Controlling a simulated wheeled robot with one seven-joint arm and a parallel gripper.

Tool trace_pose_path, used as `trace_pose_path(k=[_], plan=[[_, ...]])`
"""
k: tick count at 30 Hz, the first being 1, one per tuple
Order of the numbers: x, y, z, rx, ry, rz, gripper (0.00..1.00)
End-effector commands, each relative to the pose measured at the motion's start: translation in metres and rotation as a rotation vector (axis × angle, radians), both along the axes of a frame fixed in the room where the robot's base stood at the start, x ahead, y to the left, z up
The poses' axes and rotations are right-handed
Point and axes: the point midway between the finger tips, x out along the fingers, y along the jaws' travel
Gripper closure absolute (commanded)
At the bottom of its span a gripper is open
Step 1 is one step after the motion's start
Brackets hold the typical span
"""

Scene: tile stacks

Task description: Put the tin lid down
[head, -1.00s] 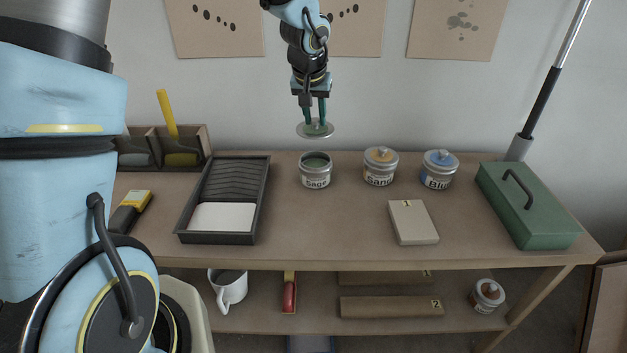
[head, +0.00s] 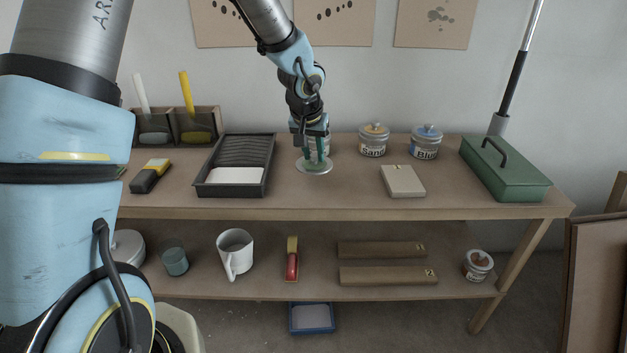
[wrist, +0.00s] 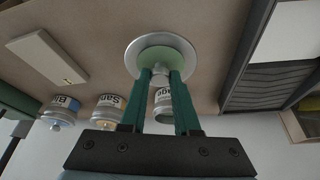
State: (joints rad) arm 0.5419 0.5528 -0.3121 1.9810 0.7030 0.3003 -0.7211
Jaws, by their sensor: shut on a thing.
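The tin lid (head: 325,169) is a flat silver disc with a green centre. My gripper (head: 314,163) points down and is shut on the lid's middle. In the wrist view my green fingers (wrist: 160,76) meet the lid (wrist: 134,62) at its green centre. The lid is level, over the worktop in front of the Sage tin (head: 325,146). I cannot tell whether it touches the wood. The Sage tin is partly hidden behind my gripper; its label shows in the wrist view between my fingers.
The Sand tin (head: 373,147) and Blue tin (head: 425,149) stand to the right, lids on. A beige block (head: 402,181) lies right of the lid, a black paint tray (head: 208,165) left. A green toolbox (head: 505,180) is at the far right. Bare worktop (head: 340,195) lies in front.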

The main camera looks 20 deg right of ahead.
Motion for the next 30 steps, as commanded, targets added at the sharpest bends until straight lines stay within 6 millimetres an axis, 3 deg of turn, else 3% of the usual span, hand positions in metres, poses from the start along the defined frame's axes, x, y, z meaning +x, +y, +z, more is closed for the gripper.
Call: trace_pose_path(k=[14,26,27,30], plan=[[-0.001,0.000,-0.054,0.002,0.001,-0.001,1.00],[0.000,0.000,-0.059,0.000,0.000,0.001,1.00],[0.000,0.000,-0.057,0.000,0.000,0.001,0.66],[0.000,0.000,-0.057,0.000,0.000,0.001,0.54]])
